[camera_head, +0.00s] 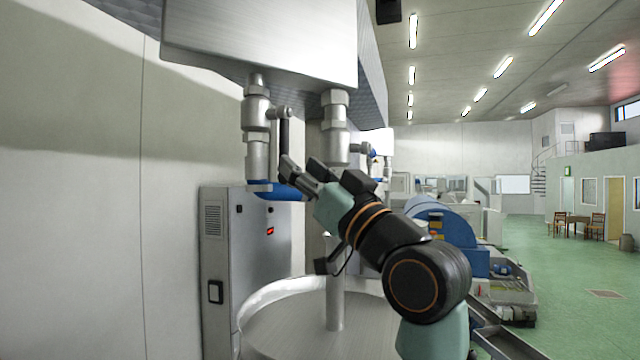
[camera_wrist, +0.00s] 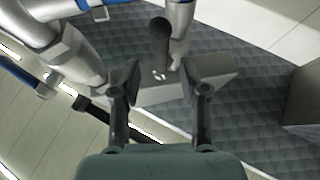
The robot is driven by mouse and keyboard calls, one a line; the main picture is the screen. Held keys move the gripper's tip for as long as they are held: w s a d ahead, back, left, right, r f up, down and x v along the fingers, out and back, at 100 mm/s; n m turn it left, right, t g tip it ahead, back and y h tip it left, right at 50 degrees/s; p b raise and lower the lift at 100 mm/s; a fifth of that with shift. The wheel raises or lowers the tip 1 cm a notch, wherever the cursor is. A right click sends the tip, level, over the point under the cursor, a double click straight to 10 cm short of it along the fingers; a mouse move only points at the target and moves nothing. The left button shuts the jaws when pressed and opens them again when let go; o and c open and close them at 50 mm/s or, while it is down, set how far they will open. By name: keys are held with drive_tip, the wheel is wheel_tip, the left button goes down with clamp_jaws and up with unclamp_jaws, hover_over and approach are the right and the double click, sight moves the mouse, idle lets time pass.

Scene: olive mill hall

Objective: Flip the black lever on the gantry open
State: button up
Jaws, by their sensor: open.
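The black lever (camera_head: 284,137) hangs roughly straight down from the left metal valve (camera_head: 256,113) under the steel tank. My gripper (camera_head: 303,165) is open just below and right of the lever's lower end. In the wrist view the lever (camera_wrist: 160,42) appears almost end-on. It lies ahead of the gap between the two spread fingers of my gripper (camera_wrist: 161,82), nearer the top of the picture. The fingers hold nothing. I cannot tell from these views whether a finger touches the lever.
A second valve pipe (camera_head: 335,130) hangs to the right. A blue pipe end (camera_head: 275,191) sits below the left valve. A steel cabinet (camera_head: 245,260) stands behind, and a round steel basin (camera_head: 300,325) is below. The tank's underside (camera_wrist: 240,110) is close above.

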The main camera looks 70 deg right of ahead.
drive_tip(key=v, duration=0.6)
idle(0.4)
